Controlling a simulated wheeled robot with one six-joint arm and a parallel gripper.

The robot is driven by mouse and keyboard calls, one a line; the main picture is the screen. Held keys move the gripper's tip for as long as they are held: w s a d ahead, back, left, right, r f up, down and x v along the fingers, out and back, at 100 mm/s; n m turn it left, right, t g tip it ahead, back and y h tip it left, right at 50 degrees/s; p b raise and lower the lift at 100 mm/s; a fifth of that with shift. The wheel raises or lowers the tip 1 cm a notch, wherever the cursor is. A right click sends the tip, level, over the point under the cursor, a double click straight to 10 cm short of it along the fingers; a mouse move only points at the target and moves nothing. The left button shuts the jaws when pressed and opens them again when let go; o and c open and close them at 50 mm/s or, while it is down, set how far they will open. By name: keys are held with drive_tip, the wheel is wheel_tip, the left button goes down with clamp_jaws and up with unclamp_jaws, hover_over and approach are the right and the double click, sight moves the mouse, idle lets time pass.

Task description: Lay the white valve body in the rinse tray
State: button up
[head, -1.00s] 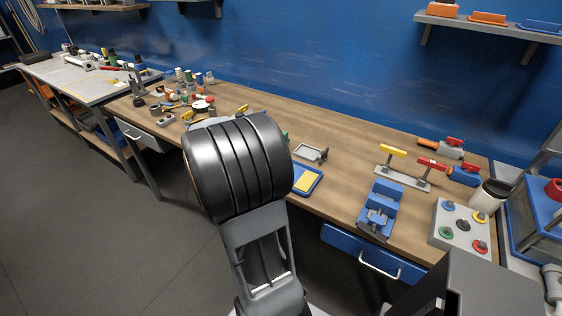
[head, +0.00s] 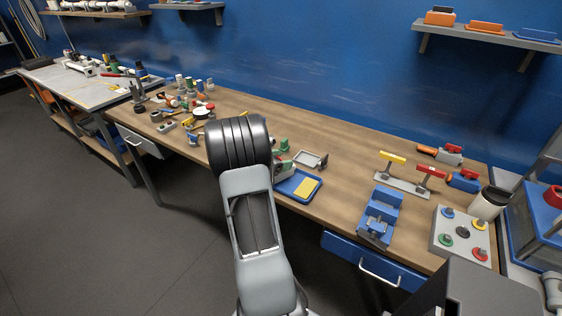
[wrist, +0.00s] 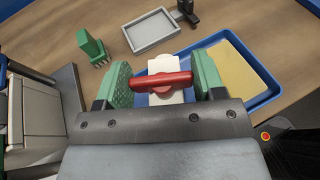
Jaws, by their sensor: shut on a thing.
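In the wrist view, my gripper (wrist: 164,80) is shut on the white valve body (wrist: 163,66), which has a red handle across it. The green finger pads press on its two sides. The blue tray (wrist: 268,61), with a yellow pad in its right part, lies under and behind the valve body. I cannot tell whether the valve body touches the tray floor. In the head view, the tray (head: 284,191) sits near the bench's front edge, just right of my arm. My arm hides most of the gripper there.
A small grey tray (wrist: 151,31) and a green block with prongs (wrist: 92,47) stand behind the blue tray. A blue vise (head: 379,215) and a rack with yellow and red handles (head: 402,185) are farther right. Many small items crowd the bench's left end.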

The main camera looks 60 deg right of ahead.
drive_tip(key=shift+f, duration=0.25)
drive_tip(key=shift+f, duration=0.1)
drive_tip(key=shift+f, duration=0.15)
drive_tip(key=o, duration=1.4)
drive_tip(key=shift+o, duration=0.2)
